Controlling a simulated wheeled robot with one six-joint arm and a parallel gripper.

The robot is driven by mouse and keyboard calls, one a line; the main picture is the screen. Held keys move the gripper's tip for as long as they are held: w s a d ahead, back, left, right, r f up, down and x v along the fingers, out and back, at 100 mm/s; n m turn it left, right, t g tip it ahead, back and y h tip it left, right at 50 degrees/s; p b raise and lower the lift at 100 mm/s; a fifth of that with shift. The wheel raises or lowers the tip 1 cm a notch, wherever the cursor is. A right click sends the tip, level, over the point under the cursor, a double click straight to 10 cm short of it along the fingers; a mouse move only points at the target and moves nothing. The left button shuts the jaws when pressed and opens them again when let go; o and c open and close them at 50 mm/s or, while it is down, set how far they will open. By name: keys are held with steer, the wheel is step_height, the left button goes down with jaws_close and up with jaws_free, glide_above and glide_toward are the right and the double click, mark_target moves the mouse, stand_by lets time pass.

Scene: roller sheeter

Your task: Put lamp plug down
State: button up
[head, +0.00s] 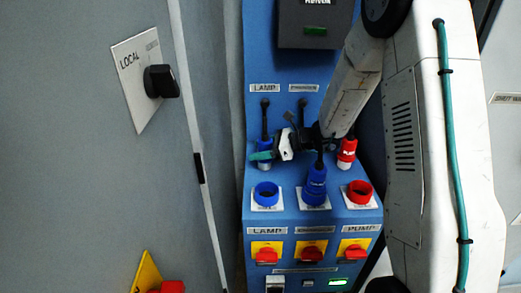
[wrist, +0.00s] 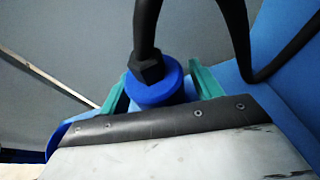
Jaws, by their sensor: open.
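The lamp plug (head: 265,163) is blue with a pale lower end. It is upright below the upper LAMP label, with a black cable running up from it. My gripper (head: 262,155) is at the plug, its teal fingers open. In the wrist view, the blue plug (wrist: 155,88) and its black cable show between the two open fingers of my gripper (wrist: 160,88). Small gaps seem to show beside the plug; I cannot tell whether a finger touches it. The plug's lower end is hidden there. The blue lamp socket (head: 266,190) below is empty.
A blue plug (head: 315,186) sits in the middle socket. A red plug (head: 346,153) hangs at right above the empty red pump socket (head: 359,190). Red switches (head: 311,254) line the panel below. A grey cabinet with a black LOCAL knob (head: 161,81) stands at left.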

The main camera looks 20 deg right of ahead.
steer(key=v, duration=1.1)
steer(key=s+a+r+n+g+h, duration=0.2)
steer(key=s+a+r+n+g, duration=0.1)
steer(key=s+a+r+n, duration=0.4)
steer(key=s+a+r+n+g+h, duration=0.1)
steer(key=s+a+r+n+g, duration=0.15)
steer(key=s+n, duration=0.4)
steer(key=s+d+r+n+h, duration=0.1)
steer(key=s+n+h, duration=0.3)
steer(key=s, duration=0.5)
steer(key=s+d+r+n+h, duration=0.2)
steer(key=s+n+h, duration=0.3)
steer(key=s, duration=0.5)
steer(key=shift+s+d+r+n, duration=0.15)
steer(key=shift+s+d+n, duration=0.05)
steer(key=shift+d+n, duration=0.5)
steer(key=shift+d, duration=0.1)
